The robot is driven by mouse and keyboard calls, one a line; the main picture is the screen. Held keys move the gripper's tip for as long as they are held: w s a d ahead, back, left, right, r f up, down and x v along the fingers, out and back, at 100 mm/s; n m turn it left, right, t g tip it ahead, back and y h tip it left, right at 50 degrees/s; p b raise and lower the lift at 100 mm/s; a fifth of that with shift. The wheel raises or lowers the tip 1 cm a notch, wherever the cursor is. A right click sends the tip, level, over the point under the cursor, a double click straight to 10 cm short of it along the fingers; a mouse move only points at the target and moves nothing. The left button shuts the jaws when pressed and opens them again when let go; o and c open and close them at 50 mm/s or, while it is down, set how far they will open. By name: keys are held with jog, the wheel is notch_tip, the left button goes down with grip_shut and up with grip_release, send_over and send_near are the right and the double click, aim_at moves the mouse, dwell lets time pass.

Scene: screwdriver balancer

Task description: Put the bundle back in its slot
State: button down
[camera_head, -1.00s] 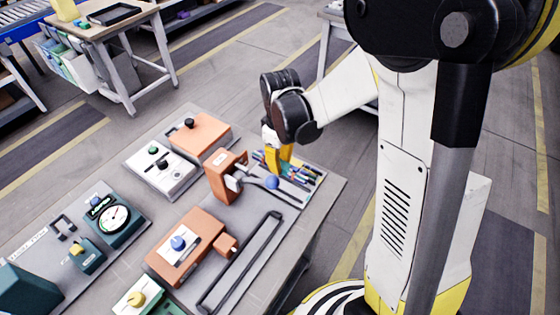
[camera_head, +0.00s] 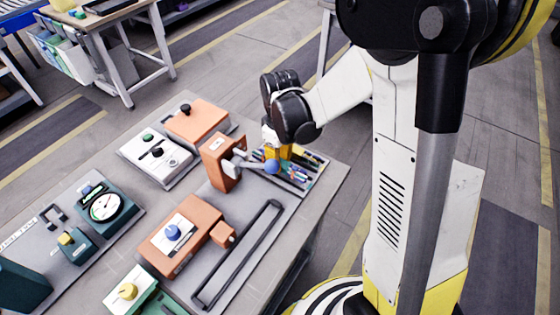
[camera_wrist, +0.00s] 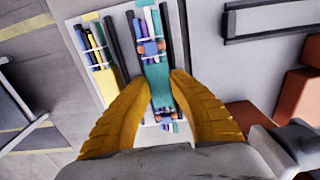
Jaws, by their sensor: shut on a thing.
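My gripper (camera_wrist: 156,88) is shut on a bundle (camera_wrist: 155,68) of thin teal, purple and white sticks with orange-brown pieces at each end. In the wrist view the bundle lies lengthwise between the yellow fingers, over a white tray (camera_wrist: 76,8). Dark dividers (camera_wrist: 116,47) run along both sides of it. I cannot tell whether it rests in the slot or hangs just above it. In the head view my gripper (camera_head: 278,153) is down at the tray (camera_head: 322,158), and the bundle is mostly hidden there.
Another bundle (camera_wrist: 98,45) of yellow, blue and green sticks lies left of the divider. An orange block with a grey lever (camera_head: 222,165) stands close beside my gripper. A dark rail frame (camera_head: 240,255) lies in front. Floor (camera_head: 330,235) lies beyond the table's right edge.

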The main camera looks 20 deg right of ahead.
jog(key=shift+f+b, duration=0.6)
dwell(0.4)
jog(key=c, duration=1.2)
grip_release()
jog(key=shift+c, duration=0.2)
notch_tip(320, 180, up, 12)
jog(key=shift+s, duration=0.1)
